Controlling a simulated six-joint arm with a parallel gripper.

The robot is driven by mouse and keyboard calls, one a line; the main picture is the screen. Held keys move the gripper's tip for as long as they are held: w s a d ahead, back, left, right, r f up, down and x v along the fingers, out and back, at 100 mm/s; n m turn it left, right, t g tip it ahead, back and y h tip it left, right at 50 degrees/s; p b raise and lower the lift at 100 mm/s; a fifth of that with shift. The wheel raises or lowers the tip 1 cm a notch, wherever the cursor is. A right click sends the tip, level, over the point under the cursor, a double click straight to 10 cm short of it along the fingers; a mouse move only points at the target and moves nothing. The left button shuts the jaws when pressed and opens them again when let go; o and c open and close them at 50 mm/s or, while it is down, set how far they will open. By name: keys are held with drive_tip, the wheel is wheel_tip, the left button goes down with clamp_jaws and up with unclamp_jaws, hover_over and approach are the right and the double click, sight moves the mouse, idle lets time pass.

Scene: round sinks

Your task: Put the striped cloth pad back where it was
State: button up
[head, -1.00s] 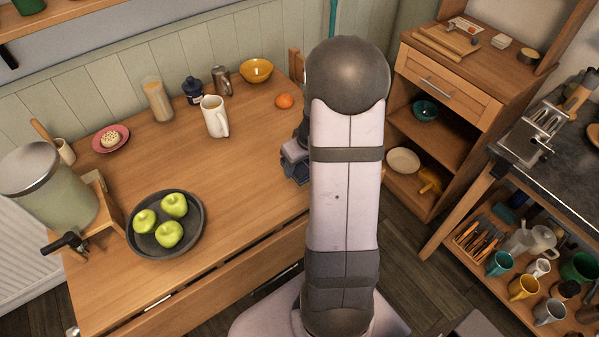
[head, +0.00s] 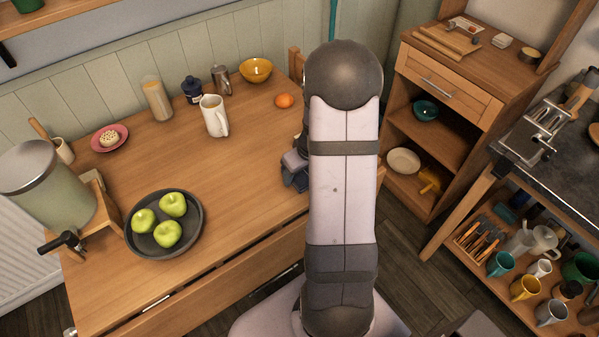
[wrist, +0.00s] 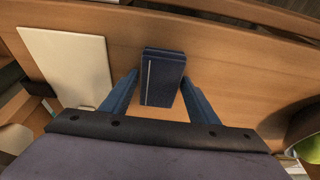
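A small dark navy block-like pad with one thin pale stripe (wrist: 160,75) shows in the wrist view, seemingly the striped cloth pad. It lies between the two blue fingertips of my gripper (wrist: 160,80), over the wooden table. The right fingertip meets or overlaps its edge, and the left one is very close to it. I cannot tell whether the fingers press on it or whether it rests on the wood. In the head view my gripper (head: 295,170) is low by the table's right end, mostly hidden behind my arm. The pad cannot be made out there.
A pale flat panel (wrist: 68,65) is left of the pad in the wrist view. On the table (head: 235,190) are a black plate with green apples (head: 165,252), a white mug (head: 213,118), an orange (head: 285,100) and a yellow bowl (head: 256,71). The table's middle is clear.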

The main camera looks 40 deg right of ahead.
drive_tip(key=shift+o, duration=0.6)
drive_tip(key=shift+r, duration=0.15)
drive_tip(key=shift+r+p, duration=0.2)
drive_tip(key=shift+p, duration=0.1)
drive_tip(key=v, duration=1.2)
drive_tip(key=s+a+f+g, duration=0.1)
drive_tip(key=s+a, duration=0.5)
drive_tip(key=a, duration=0.4)
drive_tip(key=s+a+f+g, duration=0.1)
drive_tip(key=s+a, duration=0.4)
drive_tip(key=a, duration=0.5)
drive_tip(key=shift+s+g, duration=0.4)
drive_tip(key=shift+g, duration=0.3)
drive_tip(key=shift+a+f, duration=0.1)
